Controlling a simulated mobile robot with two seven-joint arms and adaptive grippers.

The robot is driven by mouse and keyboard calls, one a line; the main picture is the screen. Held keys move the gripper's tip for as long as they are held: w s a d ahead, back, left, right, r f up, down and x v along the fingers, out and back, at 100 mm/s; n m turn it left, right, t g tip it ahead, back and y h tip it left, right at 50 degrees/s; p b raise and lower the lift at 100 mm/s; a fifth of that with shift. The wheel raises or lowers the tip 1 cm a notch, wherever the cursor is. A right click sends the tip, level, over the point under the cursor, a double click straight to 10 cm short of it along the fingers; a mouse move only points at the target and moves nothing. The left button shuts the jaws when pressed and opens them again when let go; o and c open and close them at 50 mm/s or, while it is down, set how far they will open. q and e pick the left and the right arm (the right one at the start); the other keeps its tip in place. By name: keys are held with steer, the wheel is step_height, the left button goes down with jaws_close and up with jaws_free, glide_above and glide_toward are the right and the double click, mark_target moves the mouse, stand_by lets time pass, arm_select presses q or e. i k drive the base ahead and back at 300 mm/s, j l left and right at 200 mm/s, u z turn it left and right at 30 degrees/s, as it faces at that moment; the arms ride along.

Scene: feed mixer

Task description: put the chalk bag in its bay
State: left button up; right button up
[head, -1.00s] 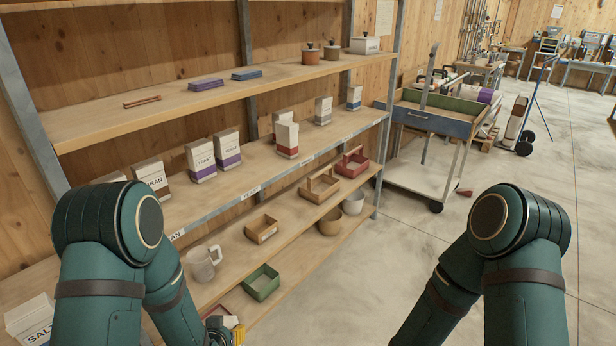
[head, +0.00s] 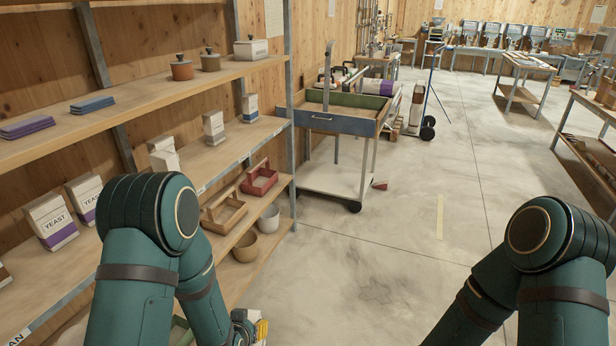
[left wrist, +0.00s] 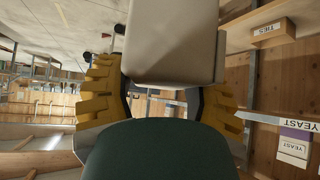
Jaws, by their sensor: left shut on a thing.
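My left gripper (left wrist: 158,95) is shut on a plain pale bag (left wrist: 172,42), which sits between its yellow fingers in the left wrist view. No label shows on the bag's visible side, so I cannot read whether it is chalk. The middle shelf (head: 232,150) holds several labelled bags, including two yeast bags (head: 52,222) (head: 86,198). I cannot pick out the chalk bay. My right gripper is out of view.
A blue-fronted cart (head: 338,122) stands beyond the shelf's far end. Open concrete floor (head: 400,250) lies to the right. Work tables (head: 590,150) stand at the right edge.

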mark_target(228, 151)
steer(key=i+z, duration=0.25)
steer(key=i, duration=0.85)
steer(key=i+l+u, duration=0.15)
steer(key=i, duration=0.4)
steer(key=i+l+u, duration=0.2)
steer(key=i, duration=0.3)
steer(key=i+l+u, duration=0.1)
steer(key=i+u, duration=0.15)
steer(key=i, duration=0.15)
steer(key=i+l+u, duration=0.3)
steer(key=i+j, duration=0.1)
